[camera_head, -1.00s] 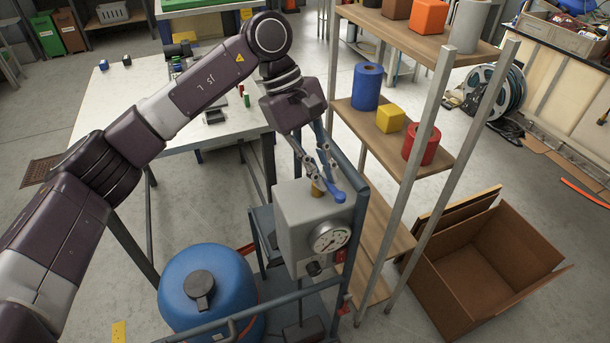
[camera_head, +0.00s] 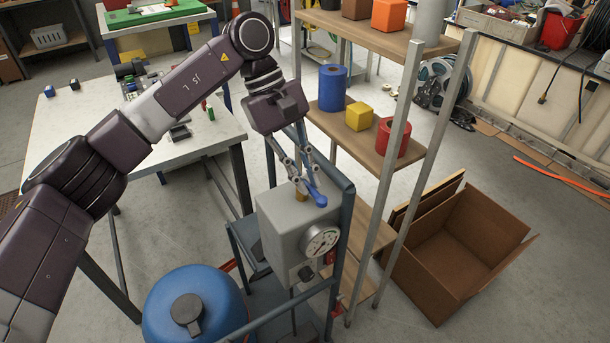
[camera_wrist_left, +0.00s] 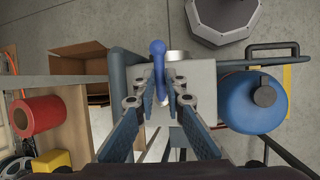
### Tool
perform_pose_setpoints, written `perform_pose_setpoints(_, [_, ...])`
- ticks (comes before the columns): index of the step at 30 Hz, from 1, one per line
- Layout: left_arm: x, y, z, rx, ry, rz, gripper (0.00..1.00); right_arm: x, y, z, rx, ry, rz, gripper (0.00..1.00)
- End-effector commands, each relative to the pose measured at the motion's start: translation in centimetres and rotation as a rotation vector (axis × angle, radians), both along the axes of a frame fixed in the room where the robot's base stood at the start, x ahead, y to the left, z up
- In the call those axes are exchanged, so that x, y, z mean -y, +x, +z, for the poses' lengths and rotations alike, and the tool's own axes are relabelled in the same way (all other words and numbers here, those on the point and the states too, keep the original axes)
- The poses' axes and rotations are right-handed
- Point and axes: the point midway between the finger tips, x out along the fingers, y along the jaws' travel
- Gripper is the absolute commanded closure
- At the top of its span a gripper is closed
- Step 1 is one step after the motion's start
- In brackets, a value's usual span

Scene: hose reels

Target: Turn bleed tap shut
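The bleed tap has a blue lever (camera_head: 317,196) on a brass-coloured stem, on top of a grey box (camera_head: 285,220) with a round gauge (camera_head: 320,240) on its front. My left gripper (camera_head: 303,178) reaches down over the box at the tap. In the left wrist view, the blue lever (camera_wrist_left: 158,58) runs from between my left fingers (camera_wrist_left: 160,98) out toward the top. The fingers stand apart on either side of it, with a gap seeming to show. Contact cannot be made out. The lever's inner end is partly hidden. My right gripper is not in view.
A wooden shelf unit (camera_head: 375,150) stands close on the right. An open cardboard box (camera_head: 455,250) is on the floor. A work table (camera_head: 75,120) is behind my left arm.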

Motion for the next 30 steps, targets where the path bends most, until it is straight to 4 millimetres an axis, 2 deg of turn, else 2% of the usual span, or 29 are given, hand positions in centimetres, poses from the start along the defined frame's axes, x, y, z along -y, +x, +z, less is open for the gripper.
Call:
perform_pose_setpoints(1, [0.0, 0.1, 0.2, 0.005, -0.005, 0.000, 0.88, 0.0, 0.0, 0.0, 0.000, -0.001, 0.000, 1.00])
perform_pose_setpoints(6, [0.0, 0.1, 0.2, 0.003, -0.004, 0.001, 0.72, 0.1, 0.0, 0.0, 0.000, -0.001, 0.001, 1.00])
perform_pose_setpoints(13, [0.0, 0.0, 0.1, 0.001, -0.002, 0.001, 0.72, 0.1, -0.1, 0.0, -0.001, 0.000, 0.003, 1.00])
perform_pose_setpoints(17, [-0.2, 0.2, 0.7, 0.002, -0.002, 0.002, 0.72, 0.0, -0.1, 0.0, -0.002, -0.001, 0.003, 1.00])
perform_pose_setpoints(20, [-0.7, 0.6, 2.1, 0.003, -0.003, 0.003, 0.72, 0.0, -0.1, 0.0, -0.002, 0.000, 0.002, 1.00])
perform_pose_setpoints(30, [-3.3, 2.3, 8.6, 0.004, -0.002, 0.003, 0.72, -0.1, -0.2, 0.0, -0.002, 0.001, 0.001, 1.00])
